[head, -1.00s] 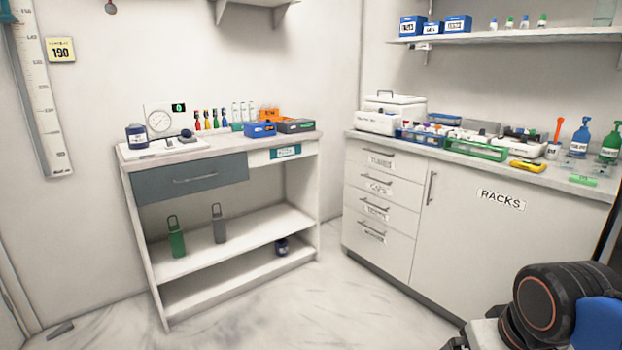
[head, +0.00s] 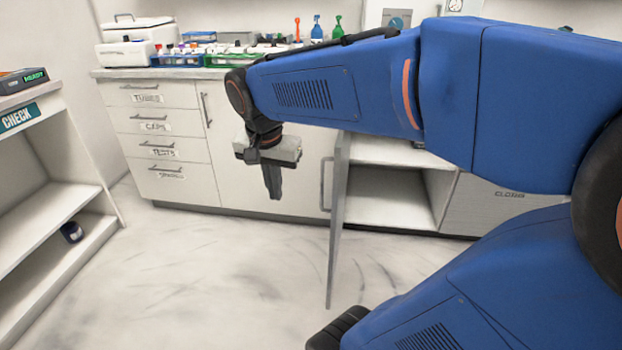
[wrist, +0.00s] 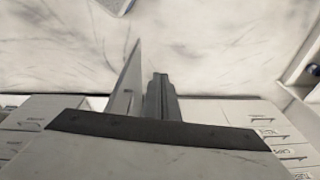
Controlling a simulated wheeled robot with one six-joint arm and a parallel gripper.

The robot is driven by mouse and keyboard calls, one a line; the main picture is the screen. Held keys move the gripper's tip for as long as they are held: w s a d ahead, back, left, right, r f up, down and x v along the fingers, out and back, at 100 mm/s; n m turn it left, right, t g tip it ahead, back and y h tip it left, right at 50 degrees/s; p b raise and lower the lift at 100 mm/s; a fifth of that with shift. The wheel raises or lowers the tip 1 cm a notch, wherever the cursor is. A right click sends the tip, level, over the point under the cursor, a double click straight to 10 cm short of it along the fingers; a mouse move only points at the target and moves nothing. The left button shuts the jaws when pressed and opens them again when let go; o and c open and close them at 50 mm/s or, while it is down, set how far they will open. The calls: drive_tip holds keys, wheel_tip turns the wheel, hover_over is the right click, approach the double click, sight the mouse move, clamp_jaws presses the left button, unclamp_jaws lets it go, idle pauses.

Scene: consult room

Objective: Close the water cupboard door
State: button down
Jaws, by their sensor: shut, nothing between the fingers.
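The cupboard door (head: 338,220) stands open in the head view, seen nearly edge-on and jutting out over the floor. Its bar handle (head: 326,185) is on its left face. The cupboard opening (head: 388,197) to its right shows a bare shelf space. No water label is visible on it. My gripper (head: 273,190) points down, left of the door, with a gap between them in the head view. It is shut and empty. In the wrist view my gripper (wrist: 160,95) is beside the pale door (wrist: 127,80); contact cannot be told.
The counter (head: 215,73) with racks and bottles runs behind my gripper. Labelled drawers (head: 155,125) are at left, a closed grey front (head: 500,207) at right. An open shelf unit (head: 40,200) stands at far left. The floor (head: 210,265) between is clear.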

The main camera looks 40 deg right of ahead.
drive_tip(key=w+d+m+g+h, duration=0.1)
drive_tip(key=w+d+m+g, duration=0.3)
drive_tip(key=w+d+m, duration=0.85)
drive_tip(key=s+d+f+m, duration=0.2)
drive_tip(key=s+d+f, duration=0.2)
drive_tip(key=s+f, duration=0.2)
drive_tip(key=shift+x, duration=1.35)
drive_tip(key=shift+d+r, duration=0.1)
drive_tip(key=shift+d, duration=0.05)
